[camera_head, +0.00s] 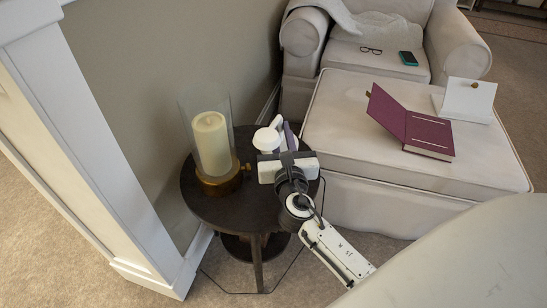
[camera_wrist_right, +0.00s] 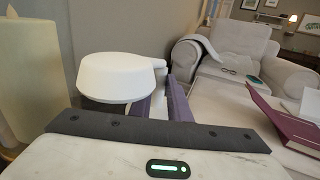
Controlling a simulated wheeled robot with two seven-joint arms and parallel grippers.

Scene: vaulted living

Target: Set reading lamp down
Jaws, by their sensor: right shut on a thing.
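The white reading lamp (camera_head: 266,139) has a round, flat head and shows at the right side of the small dark round table (camera_head: 221,206). My right gripper (camera_head: 286,135) is shut on the lamp, over that side of the table. In the right wrist view the lamp head (camera_wrist_right: 118,76) fills the left middle, beside the purple fingers of the right gripper (camera_wrist_right: 163,108). The gripper hides the lamp's lower part, so I cannot tell whether its base touches the tabletop. My left gripper is not in view.
A candle (camera_head: 211,143) in a glass cylinder with a brass base stands on the table, left of the lamp. The ottoman (camera_head: 355,127) at right holds an open purple book (camera_head: 408,125) and a white card (camera_head: 468,99). The table's front is bare.

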